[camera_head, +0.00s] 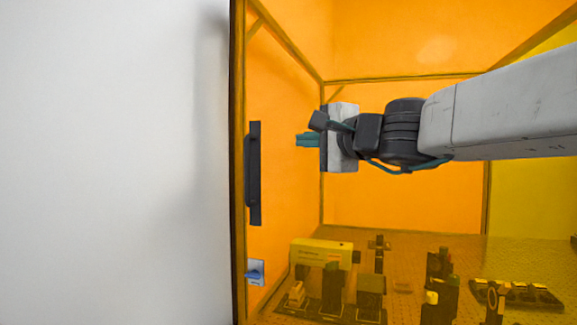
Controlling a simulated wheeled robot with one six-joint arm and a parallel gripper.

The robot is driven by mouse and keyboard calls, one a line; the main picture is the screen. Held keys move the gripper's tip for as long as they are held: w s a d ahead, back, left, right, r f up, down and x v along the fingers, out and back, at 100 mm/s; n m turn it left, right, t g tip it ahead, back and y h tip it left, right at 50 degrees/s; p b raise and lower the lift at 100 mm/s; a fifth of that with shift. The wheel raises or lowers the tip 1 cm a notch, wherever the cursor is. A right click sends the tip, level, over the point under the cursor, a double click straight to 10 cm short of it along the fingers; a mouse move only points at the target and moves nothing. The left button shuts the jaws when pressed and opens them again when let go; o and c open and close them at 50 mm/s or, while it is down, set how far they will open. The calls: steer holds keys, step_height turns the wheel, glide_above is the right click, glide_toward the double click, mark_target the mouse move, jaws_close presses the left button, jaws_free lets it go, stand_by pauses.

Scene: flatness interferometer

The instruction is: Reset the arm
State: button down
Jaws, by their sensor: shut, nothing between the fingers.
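My gripper (307,140) is at the left end of my outstretched arm, in front of the orange enclosure. Its teal fingers are shut and empty, and they point left toward a black vertical handle (254,173). A gap shows between the fingertips and the handle in the picture. My arm comes in from the right edge, roughly level, with a black wrist and a teal cable below it.
The orange transparent enclosure (400,200) has dark frame edges. Behind its panels, a yellow box (322,253) and several dark optical mounts (439,285) stand on a perforated board. A small blue-grey label (255,271) sits below the handle. A plain white wall (110,160) fills the left.

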steer(key=s+f+n+g, duration=0.5)
steer(key=s+f, duration=0.2)
steer(key=f, duration=0.3)
steer(key=s+f+n+g, duration=0.5)
steer(key=s+f, duration=0.2)
steer(key=f, duration=0.3)
steer(key=s+d+f+n+g+h, duration=0.1)
steer(key=s+d+f+g+h, duration=0.3)
steer(key=s+d+f+h, duration=0.5)
steer(key=s+d+f, duration=0.5)
steer(key=s+d, duration=0.2)
steer(key=d, duration=0.2)
steer(key=shift+f+n+h, duration=0.15)
steer(key=shift+n+h, duration=0.15)
steer(key=shift+w, duration=0.1)
